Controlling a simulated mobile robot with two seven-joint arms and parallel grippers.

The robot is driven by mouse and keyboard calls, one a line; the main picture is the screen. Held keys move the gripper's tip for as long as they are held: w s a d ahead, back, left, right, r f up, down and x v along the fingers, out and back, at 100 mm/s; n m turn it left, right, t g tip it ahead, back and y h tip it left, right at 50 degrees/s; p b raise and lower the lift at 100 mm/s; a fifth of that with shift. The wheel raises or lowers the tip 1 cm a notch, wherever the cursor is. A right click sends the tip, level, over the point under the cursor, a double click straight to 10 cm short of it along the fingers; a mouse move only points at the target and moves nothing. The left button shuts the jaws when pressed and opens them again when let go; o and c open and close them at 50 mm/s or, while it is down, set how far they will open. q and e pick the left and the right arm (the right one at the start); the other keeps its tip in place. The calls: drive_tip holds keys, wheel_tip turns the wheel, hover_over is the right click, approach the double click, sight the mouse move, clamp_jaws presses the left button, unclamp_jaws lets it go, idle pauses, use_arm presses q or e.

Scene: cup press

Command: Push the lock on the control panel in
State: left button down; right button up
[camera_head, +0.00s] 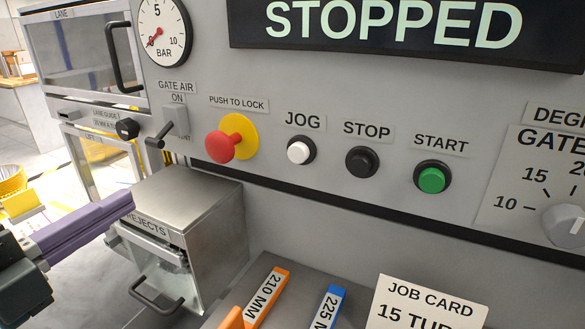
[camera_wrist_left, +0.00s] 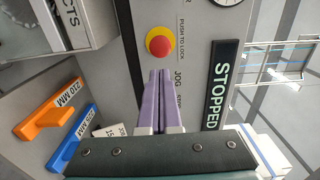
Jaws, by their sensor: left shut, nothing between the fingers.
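The lock is a red mushroom button (camera_head: 220,147) on a round yellow plate (camera_head: 248,135), under the label PUSH TO LOCK on the grey control panel (camera_head: 330,85). The red head stands out from the plate. My right gripper is not in view.
White JOG (camera_head: 298,153), black STOP (camera_head: 361,162) and green START (camera_head: 432,180) buttons line up right of the lock. A gate air lever (camera_head: 160,135) is at its left. A metal REJECTS box (camera_head: 190,215) juts out below. The display (camera_head: 410,25) reads STOPPED.

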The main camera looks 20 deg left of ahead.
use_arm(q)
drive_tip(key=shift+d, duration=0.1)
drive_tip(key=p, duration=0.1)
approach(215, 150)
drive_tip(key=w, duration=0.7)
drive_tip(key=shift+d, duration=0.2)
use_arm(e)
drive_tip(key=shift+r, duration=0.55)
